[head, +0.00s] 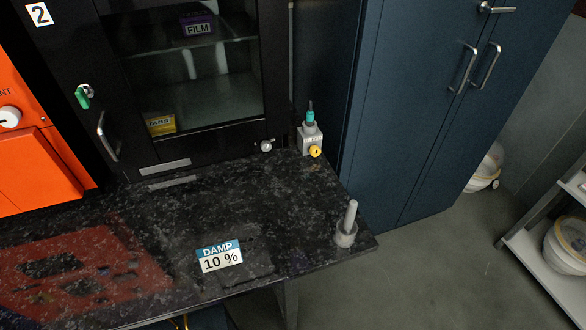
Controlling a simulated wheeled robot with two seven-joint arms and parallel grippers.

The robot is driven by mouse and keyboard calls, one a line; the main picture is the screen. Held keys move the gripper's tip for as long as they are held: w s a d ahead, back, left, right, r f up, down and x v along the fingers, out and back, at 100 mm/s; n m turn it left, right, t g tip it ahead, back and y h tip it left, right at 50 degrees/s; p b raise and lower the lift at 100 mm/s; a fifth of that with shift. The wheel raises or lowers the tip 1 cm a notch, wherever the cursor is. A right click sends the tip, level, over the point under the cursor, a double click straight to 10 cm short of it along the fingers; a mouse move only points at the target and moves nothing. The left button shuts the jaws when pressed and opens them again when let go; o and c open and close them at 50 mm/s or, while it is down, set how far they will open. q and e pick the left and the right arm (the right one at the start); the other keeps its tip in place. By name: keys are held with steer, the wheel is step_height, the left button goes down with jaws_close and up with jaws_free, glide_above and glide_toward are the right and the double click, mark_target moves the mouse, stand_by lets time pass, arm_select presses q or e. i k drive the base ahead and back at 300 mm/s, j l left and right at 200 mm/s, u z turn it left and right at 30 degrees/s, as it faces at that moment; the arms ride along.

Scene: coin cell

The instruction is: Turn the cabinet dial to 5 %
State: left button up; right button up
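The black cabinet (275,60) with a glass door stands at the back of the dark stone counter and bears a white "2" label. A small silver knob (266,146) sits at its lower right front and looks like the dial; its setting is too small to read. A card (219,256) reading "DAMP 10 %" lies near the counter's front edge. Neither of my grippers is in view.
A grey box with a yellow knob (315,151) and teal-topped fitting stands right of the cabinet. A green key (83,97) and a handle (107,136) are on the cabinet's left. A grey peg (347,226) stands at the counter's right edge.

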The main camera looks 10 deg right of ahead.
mark_target(266, 145)
steer(key=i+l+u, duration=0.1)
steer(key=l+u, duration=0.7)
steer(key=l, duration=0.15)
steer(key=l+u, duration=0.4)
steer(key=l, duration=0.15)
steer(key=k+l+u, duration=0.1)
steer(key=l+u, duration=0.25)
steer(key=k+l+u, duration=0.2)
steer(key=l+u, duration=0.2)
steer(key=l, duration=0.15)
steer(key=k+l+u, duration=0.2)
steer(key=l+u, duration=0.2)
